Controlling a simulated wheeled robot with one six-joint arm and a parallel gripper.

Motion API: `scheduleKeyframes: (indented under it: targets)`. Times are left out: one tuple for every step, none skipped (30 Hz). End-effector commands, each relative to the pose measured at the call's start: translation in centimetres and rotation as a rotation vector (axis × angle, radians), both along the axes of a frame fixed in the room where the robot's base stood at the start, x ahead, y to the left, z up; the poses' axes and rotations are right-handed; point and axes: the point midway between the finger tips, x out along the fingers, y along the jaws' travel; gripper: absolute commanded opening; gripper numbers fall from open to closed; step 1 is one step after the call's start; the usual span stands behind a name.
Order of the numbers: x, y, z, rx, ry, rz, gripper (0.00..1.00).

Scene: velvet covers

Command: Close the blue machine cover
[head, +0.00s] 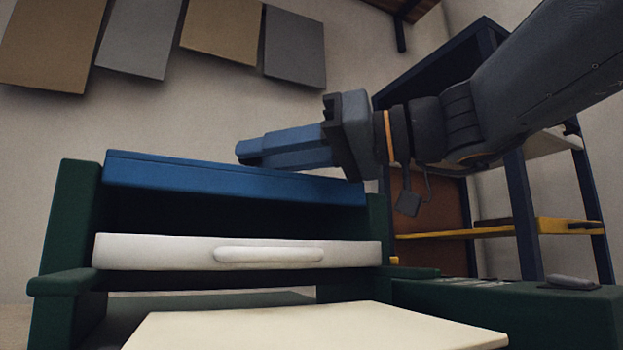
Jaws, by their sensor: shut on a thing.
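The blue machine cover (230,182) is a long panel across the top of a dark green machine (65,240). It is raised, with a dark gap below it and above a white front panel with a rounded handle (268,255). My gripper (250,153) reaches in from the right, its blue fingers lying along the cover's upper edge. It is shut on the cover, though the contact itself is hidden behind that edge.
A cream board (315,328) lies in front of the machine. A green unit with a grey knob (572,282) stands at the right. Behind it is a dark blue shelf rack (525,215) with a yellow shelf. Panels (220,30) hang on the wall.

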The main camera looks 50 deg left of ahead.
Motion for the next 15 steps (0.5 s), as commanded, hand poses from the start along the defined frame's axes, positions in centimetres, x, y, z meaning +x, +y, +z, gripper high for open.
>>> scheduleKeyframes:
  targets:
    - [-0.48, 0.02, -0.77, -0.004, 0.000, 0.016, 0.00]
    - [-0.54, 0.03, -0.89, -0.005, 0.001, 0.017, 0.00]
    - [-0.62, 0.06, -1.01, -0.006, 0.000, 0.019, 0.00]
    - [-0.67, 0.07, -1.08, -0.005, 0.000, 0.021, 0.00]
    - [-0.71, 0.08, -1.15, -0.006, 0.000, 0.023, 0.00]
    - [-0.78, 0.09, -1.23, -0.006, -0.001, 0.024, 0.00]
    - [-0.82, 0.10, -1.29, -0.006, -0.001, 0.025, 0.00]
    - [-0.85, 0.11, -1.35, -0.007, -0.001, 0.026, 0.00]
    - [-0.90, 0.12, -1.41, -0.007, 0.000, 0.027, 0.00]
    - [-0.92, 0.12, -1.46, -0.008, -0.001, 0.027, 0.00]
    - [-0.94, 0.12, -1.50, -0.008, 0.000, 0.028, 0.00]
    - [-0.96, 0.13, -1.55, -0.009, -0.001, 0.028, 0.00]
    - [-0.96, 0.12, -1.59, -0.009, -0.001, 0.028, 0.00]
    - [-0.97, 0.12, -1.61, -0.010, -0.001, 0.029, 0.00]
    - [-0.96, 0.11, -1.65, -0.010, -0.001, 0.029, 0.00]
